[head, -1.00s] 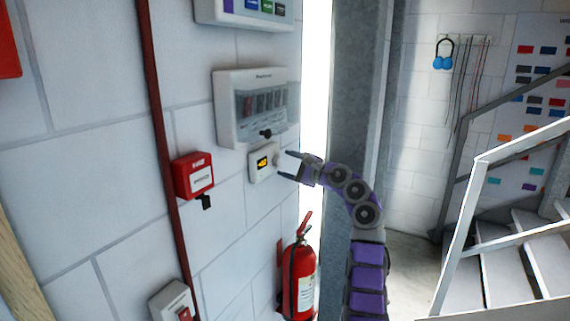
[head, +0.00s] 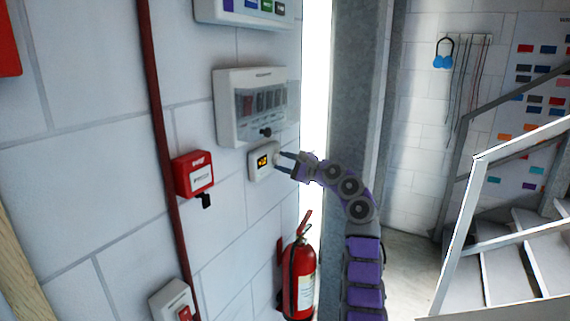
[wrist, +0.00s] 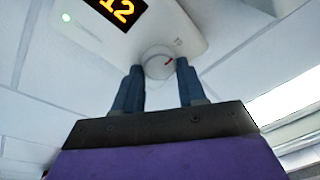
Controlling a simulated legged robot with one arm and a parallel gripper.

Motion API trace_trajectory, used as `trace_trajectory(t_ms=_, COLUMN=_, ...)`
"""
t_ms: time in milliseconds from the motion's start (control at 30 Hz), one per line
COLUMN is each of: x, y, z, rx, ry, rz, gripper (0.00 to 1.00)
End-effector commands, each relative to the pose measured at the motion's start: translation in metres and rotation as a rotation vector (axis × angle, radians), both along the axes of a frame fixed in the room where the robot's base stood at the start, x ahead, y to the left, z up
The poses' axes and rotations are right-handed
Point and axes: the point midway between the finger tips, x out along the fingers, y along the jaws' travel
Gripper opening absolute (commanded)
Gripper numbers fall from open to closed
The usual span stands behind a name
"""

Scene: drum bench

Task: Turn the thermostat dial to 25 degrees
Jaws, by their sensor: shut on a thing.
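The white thermostat (head: 262,161) is on the white block wall, under a larger grey-white panel. It also shows in the wrist view (wrist: 95,40), where its dark display (wrist: 117,10) reads 12 in orange digits. A green light glows to the left of the display. My gripper (head: 280,162) reaches the dial from the right. In the wrist view its two fingers (wrist: 159,80) stand on either side of the dial, shut on it.
A breaker panel (head: 226,105) is just above the thermostat. A red call box (head: 193,174) is to its left, and a fire extinguisher (head: 298,278) hangs below. A grey steel column (head: 357,90) stands to the right, with metal stairs (head: 500,250) beyond.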

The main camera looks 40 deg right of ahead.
Motion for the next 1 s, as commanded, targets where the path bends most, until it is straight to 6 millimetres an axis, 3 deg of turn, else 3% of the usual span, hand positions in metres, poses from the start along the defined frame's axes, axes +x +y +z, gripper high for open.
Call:
trace_trajectory(t_ms=167, x=0.0003, y=0.0004, z=-0.0014, rx=0.000, ry=0.003, rz=0.002, gripper=0.10)
trace_trajectory(t_ms=567, x=0.0016, y=0.0028, z=-0.0004, rx=0.055, ry=0.026, rz=0.004, gripper=0.10)
trace_trajectory(t_ms=1000, x=0.0016, y=0.0043, z=0.0032, rx=0.298, ry=0.130, rz=0.004, gripper=0.10)
